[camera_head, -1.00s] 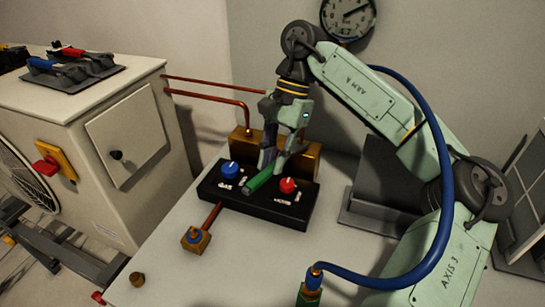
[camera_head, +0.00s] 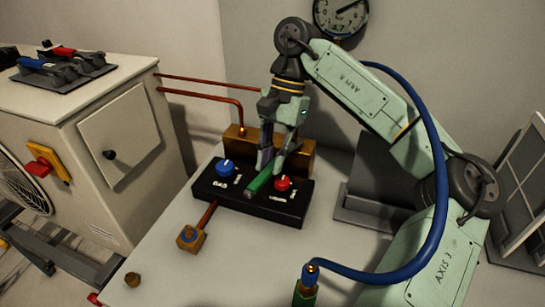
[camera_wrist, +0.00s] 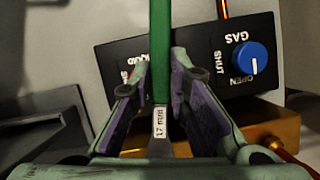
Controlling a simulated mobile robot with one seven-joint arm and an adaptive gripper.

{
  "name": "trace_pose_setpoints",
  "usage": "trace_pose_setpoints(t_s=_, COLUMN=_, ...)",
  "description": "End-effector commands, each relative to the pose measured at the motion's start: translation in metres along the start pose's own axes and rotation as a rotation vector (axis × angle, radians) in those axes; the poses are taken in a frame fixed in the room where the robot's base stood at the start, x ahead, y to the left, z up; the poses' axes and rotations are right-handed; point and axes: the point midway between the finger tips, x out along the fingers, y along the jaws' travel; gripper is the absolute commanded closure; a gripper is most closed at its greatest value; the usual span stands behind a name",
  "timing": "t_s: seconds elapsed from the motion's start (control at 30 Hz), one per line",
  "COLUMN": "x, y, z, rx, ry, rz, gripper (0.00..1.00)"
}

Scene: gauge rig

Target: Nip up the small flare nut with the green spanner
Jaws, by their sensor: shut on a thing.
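My gripper (camera_head: 272,163) is shut on the green spanner (camera_head: 262,181) and holds it over the black manifold panel (camera_head: 245,207), between the blue and red knobs. In the wrist view, the green spanner (camera_wrist: 160,50) runs up the picture between the two fingers (camera_wrist: 160,105). A white label on its bare metal part reads 17 mm. The spanner's jaw end is hidden by my gripper. I cannot tell for certain which fitting is the small flare nut.
A brass block (camera_head: 298,157) stands right behind the panel, with copper pipes above left. The blue knob (camera_head: 225,167) and red knob (camera_head: 282,183) stand up from the panel. Bare bench lies at front centre.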

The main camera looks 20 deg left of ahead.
Motion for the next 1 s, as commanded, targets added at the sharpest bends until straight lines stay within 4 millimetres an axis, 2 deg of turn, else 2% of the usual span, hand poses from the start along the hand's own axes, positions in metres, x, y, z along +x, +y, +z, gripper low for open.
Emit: trace_pose_setpoints(t_s=1.0, x=0.016, y=0.0, z=0.038, rx=-0.001, ry=0.0, rz=-0.001, gripper=1.0)
